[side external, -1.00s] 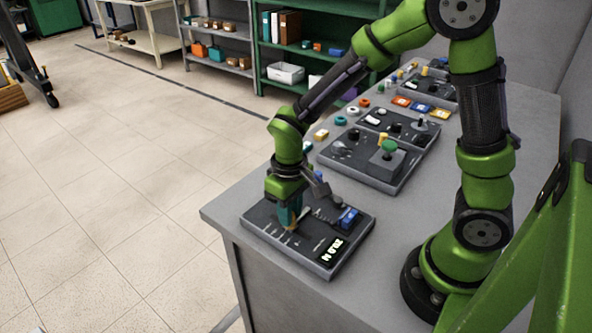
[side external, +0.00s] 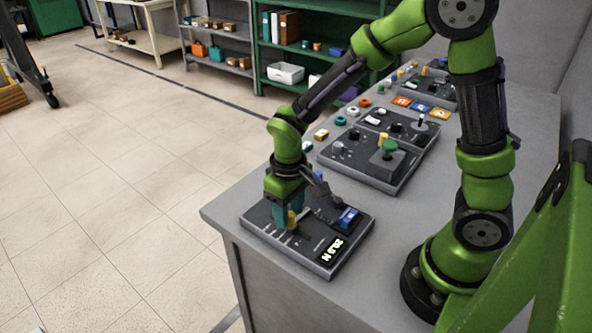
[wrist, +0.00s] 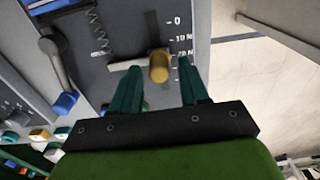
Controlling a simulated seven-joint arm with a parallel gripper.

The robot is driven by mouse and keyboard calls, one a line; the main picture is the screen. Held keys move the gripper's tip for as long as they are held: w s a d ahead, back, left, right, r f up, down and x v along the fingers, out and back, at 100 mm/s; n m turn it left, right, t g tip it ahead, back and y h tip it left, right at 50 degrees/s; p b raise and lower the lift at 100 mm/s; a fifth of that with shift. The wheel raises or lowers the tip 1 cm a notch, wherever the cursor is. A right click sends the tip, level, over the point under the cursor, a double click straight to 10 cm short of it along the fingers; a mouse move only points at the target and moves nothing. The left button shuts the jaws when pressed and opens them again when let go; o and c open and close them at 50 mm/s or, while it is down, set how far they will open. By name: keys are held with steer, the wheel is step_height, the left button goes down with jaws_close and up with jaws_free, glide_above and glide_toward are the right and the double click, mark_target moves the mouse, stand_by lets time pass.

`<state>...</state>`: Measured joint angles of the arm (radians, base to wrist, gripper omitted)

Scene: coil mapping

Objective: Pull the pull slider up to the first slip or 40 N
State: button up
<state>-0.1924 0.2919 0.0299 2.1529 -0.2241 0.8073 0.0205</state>
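The pull slider's yellow knob (side external: 291,220) is on the dark panel (side external: 262,228) at the table's near corner. In the wrist view the knob (wrist: 159,66) sits on a pale crossbar (wrist: 124,65), beside scale marks for 0, 10 N and 20 N. My gripper (wrist: 160,63) has its two teal fingers apart, one on each side of the knob, with a small gap visible on both sides. In the side view my gripper (side external: 287,213) is low over the panel. The display (side external: 334,250) appears to read 28.0 N; its digits are small.
A lever (wrist: 61,65) with a blue end and a coil spring (wrist: 97,28) are left of the slider in the wrist view. Another panel with a green knob (side external: 389,146) stands farther back on the table (side external: 240,198). The floor beside the table is clear.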

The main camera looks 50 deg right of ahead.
mark_target(291, 214)
steer(key=shift+r, duration=3.5)
steer(key=shift+s+f, duration=0.25)
steer(key=shift+s, duration=0.05)
steer(key=s+d+r+m+t+y, duration=0.2)
steer(key=s+d+r+m+t, duration=0.2)
steer(key=s+r+t, duration=0.3)
step_height(291, 214, up, 6)
steer(key=shift+s+f, duration=0.25)
steer(key=shift+s, duration=0.6)
steer(key=shift+c, duration=0.3)
stand_by(0.3)
